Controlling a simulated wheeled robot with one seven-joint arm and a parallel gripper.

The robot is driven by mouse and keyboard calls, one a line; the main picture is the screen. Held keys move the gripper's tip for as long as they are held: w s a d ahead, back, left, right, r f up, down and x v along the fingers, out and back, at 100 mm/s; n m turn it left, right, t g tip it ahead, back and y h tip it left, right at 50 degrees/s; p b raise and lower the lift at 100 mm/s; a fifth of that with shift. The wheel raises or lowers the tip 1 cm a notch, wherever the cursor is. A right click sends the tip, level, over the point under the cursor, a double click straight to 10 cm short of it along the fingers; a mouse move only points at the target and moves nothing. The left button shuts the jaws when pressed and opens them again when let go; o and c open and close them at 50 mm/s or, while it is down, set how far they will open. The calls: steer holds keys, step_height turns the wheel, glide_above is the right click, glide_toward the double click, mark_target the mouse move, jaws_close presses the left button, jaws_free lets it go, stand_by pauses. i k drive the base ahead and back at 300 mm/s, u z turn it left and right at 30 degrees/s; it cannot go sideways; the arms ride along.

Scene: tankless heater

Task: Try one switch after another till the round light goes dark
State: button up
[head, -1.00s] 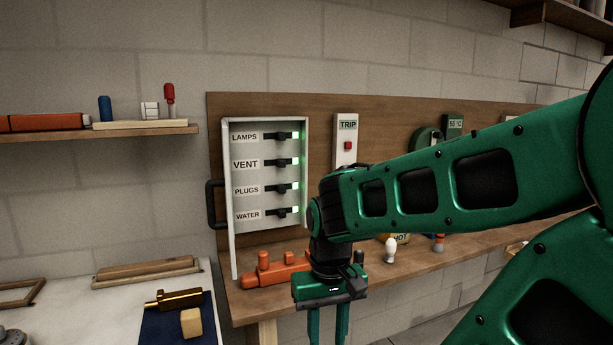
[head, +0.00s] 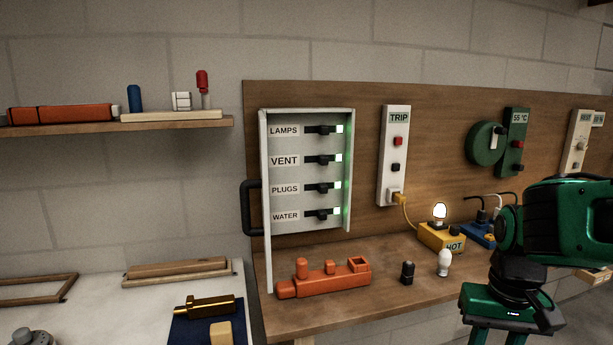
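A grey open breaker box (head: 308,232) on the wooden backboard holds a column of black switches: LAMPS (head: 320,130), VENT (head: 322,160), PLUGS (head: 322,188) and WATER (head: 320,216). Each lever points right, with a lit pale-green patch beside it. A rounded bulb (head: 440,211) glows bright on a yellow box (head: 433,236) marked HOT. My gripper (head: 497,338) hangs down at the lower right, well away from the switches. Its two fingers are apart with nothing seen between them; their tips are cut off by the picture's bottom edge.
A TRIP strip (head: 392,170) has a red and a black button and a yellow plug. The box's black handle (head: 248,208) sticks out left.

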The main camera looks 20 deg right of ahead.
mark_target(323, 160)
steer(key=z, duration=0.05)
steer(key=i, duration=1)
steer(key=u, duration=0.05)
